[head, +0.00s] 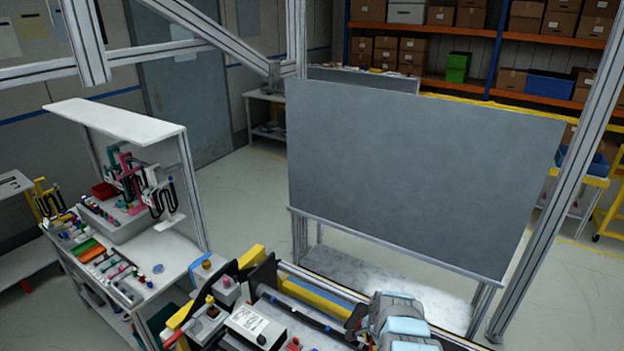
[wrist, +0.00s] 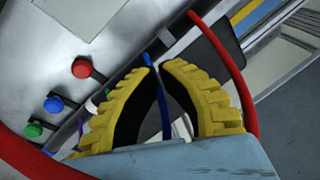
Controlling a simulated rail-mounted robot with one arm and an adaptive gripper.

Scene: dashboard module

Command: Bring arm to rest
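My gripper (wrist: 158,66) shows in the wrist view with two curved yellow fingers with black inner faces. The fingertips come together almost to a point, and I see nothing held between them. A blue strip (wrist: 163,112) shows through the space between the fingers, behind them. The gripper is over the dashboard module (wrist: 120,25), a grey panel with red (wrist: 82,68), blue (wrist: 53,105) and green (wrist: 34,130) knobs. In the head view, my grey and light-blue arm (head: 405,325) is at the bottom, beside the module (head: 255,325); the fingers cannot be made out there.
A red cable (wrist: 228,70) curves past the right finger. In the head view, a workbench (head: 180,262) with tools and coloured parts stands at left. A large grey board (head: 420,170) stands behind the module. Metal frame posts (head: 560,170) rise at right. Open floor lies between bench and board.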

